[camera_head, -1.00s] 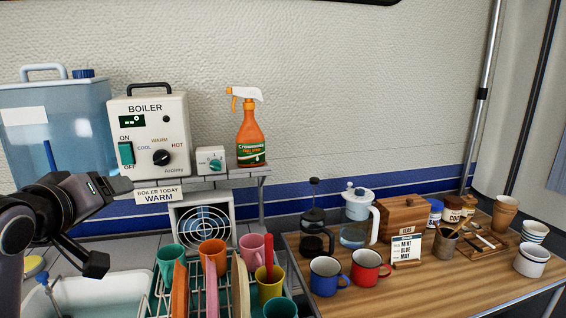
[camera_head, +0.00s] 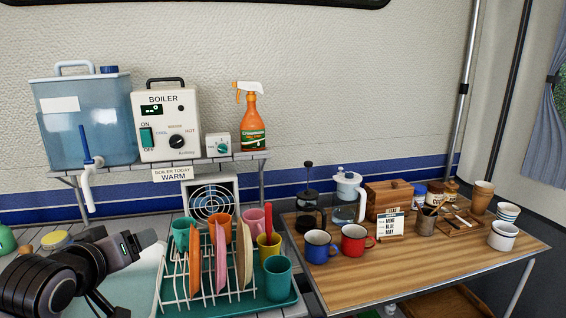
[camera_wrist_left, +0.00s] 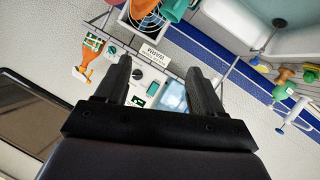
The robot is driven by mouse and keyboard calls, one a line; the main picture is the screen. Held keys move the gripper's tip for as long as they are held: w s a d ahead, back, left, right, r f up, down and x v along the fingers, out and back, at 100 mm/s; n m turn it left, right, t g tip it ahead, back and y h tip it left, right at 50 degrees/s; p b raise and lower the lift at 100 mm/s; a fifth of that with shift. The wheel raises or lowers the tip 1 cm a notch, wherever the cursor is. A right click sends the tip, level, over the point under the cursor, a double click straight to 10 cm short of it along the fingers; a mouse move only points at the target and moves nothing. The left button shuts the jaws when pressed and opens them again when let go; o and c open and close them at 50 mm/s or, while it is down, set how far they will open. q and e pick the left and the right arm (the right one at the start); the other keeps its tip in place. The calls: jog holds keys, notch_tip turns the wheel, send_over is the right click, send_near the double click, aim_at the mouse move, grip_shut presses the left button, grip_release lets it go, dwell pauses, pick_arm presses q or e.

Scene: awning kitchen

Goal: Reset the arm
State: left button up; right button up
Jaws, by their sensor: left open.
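My left arm comes in at the lower left of the head view. Its dark gripper (camera_head: 132,272) is open and holds nothing, above the counter near the sink and dish rack. In the left wrist view the two fingers (camera_wrist_left: 158,72) stand apart with empty space between them. Beyond them the boiler (camera_wrist_left: 150,80) appears tilted, well away from the fingers. My right gripper is not in either view.
A shelf (camera_head: 222,157) holds a water tank (camera_head: 85,125), the boiler (camera_head: 165,122) and an orange spray bottle (camera_head: 251,122). A dish rack (camera_head: 192,285) with cups and plates stands right of the gripper. A wooden table (camera_head: 430,262) carries mugs and a French press (camera_head: 308,205).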

pick_arm(q)
jog(key=s+d+f+m+g, duration=0.1)
jog(key=s+d+f+m, duration=0.15)
jog(key=f, duration=1.05)
jog(key=s+d+f+m+g+h, duration=0.1)
jog(key=s+d+f+m, duration=0.1)
jog(key=s+f, duration=0.8)
jog(key=s+d+f+m+h, duration=0.1)
jog(key=s+d+f+m, duration=0.1)
jog(key=s+f, duration=0.9)
jog(key=shift+f+m+g, duration=0.15)
jog(key=shift+m+g, duration=0.2)
jog(key=shift+g, duration=0.05)
jog(key=shift+w+d, duration=0.1)
jog(key=shift+c, duration=0.3)
